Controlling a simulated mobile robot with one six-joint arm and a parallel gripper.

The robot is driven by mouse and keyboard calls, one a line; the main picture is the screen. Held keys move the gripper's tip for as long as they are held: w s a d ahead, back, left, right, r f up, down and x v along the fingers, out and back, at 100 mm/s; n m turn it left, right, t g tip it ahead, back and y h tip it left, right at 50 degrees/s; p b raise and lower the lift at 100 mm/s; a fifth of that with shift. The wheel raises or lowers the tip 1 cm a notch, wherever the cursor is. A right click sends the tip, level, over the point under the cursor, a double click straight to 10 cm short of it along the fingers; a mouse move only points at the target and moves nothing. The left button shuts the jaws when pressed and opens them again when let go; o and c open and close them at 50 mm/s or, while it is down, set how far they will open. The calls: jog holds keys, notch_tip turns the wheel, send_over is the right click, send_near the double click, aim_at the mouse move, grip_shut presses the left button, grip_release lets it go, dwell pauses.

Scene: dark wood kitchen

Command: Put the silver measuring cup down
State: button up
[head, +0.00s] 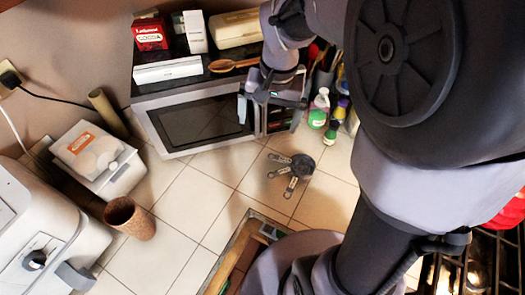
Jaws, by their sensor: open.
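The silver measuring cup (293,172) shows in the head view as a dark grey, round-ended piece with several fanned-out handles. It lies on the tiled counter in front of the microwave. My gripper (268,112) is in front of the microwave's right part, above and behind the measuring cup in the picture. It is open, and I see nothing held in it. The measuring cup appears apart from the gripper. My arm covers much of the right side of the view.
The microwave (200,120) carries boxes and a wooden spoon (234,65). Bottles (319,108) stand to its right. A cork-coloured cup (130,218) and a white container (100,160) stand at left. Stove grates (480,265) are at lower right. Tiles left of the measuring cup are clear.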

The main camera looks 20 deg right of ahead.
jog(key=s+a+r+n+t, duration=0.1)
jog(key=s+a+r+t, duration=0.1)
jog(key=s+a, duration=0.3)
jog(key=s+a+r+n+t+y, duration=0.1)
jog(key=s+a+r, duration=0.4)
jog(key=s, duration=0.5)
jog(key=shift+r+t, duration=0.2)
jog(key=shift+t, duration=0.6)
jog(key=shift+w, duration=0.1)
notch_tip(320, 180, down, 11)
jog(key=b, duration=1.1)
jog(key=shift+d+f, duration=0.1)
jog(key=shift+f, duration=0.05)
